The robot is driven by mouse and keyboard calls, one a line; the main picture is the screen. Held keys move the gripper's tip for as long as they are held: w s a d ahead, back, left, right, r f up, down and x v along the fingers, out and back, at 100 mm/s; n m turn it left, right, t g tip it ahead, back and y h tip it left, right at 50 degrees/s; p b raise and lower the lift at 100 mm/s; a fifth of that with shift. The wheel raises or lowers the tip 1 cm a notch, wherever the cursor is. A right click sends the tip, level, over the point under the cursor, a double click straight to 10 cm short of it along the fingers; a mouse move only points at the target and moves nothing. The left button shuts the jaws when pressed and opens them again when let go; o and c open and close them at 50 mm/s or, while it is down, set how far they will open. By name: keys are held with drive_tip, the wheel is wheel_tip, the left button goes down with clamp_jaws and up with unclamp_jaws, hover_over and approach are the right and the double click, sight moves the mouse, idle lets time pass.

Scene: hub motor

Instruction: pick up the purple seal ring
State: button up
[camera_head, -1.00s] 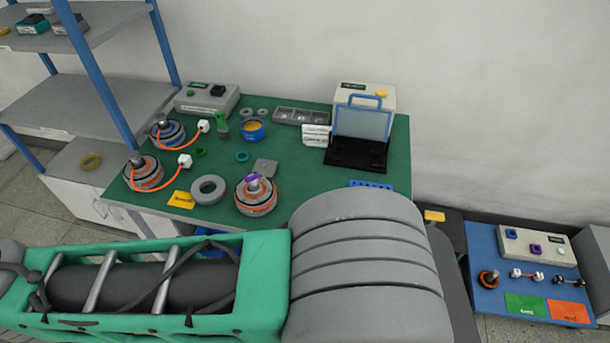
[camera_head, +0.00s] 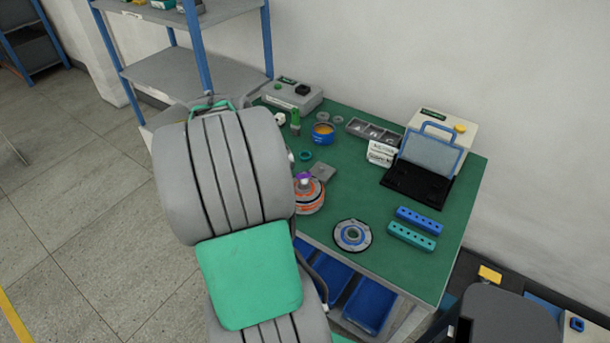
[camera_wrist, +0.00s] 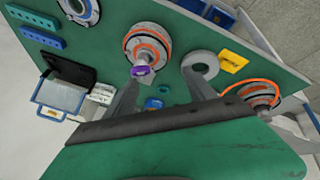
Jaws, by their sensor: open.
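The purple seal ring (camera_head: 303,176) sits around the shaft top of a grey and orange hub motor (camera_head: 309,197) near the front of the green table. In the wrist view the purple ring (camera_wrist: 140,71) shows at the shaft end of this motor (camera_wrist: 147,44). My gripper (camera_wrist: 160,80) is open, with its two fingers apart and nothing between them that I can see it touch. The ring appears near the left fingertip; the distance in depth is unclear. In the head view my arm hides the gripper.
The green table (camera_head: 385,265) also holds a round disc part (camera_head: 352,235), blue and teal strips (camera_head: 415,236), a black-based stand (camera_head: 418,184) and a grey control box (camera_head: 292,95). The wrist view shows a grey ring (camera_wrist: 201,66), a yellow tag (camera_wrist: 233,61) and another motor (camera_wrist: 257,94).

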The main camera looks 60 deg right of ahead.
sight(301, 176)
drive_tip(key=shift+m+g, duration=0.4)
drive_tip(key=shift+m, duration=0.2)
drive_tip(key=s+d+f, duration=0.1)
drive_tip(key=d+f, duration=0.1)
drive_tip(key=s+d+f+p, duration=0.1)
drive_tip(key=s+d+f, duration=0.1)
drive_tip(key=f, duration=0.1)
drive_tip(key=s+d+f+p, duration=0.1)
drive_tip(key=d+f, duration=0.1)
drive_tip(key=d, duration=0.1)
drive_tip(key=shift+s+f, duration=0.35)
clamp_jaws()
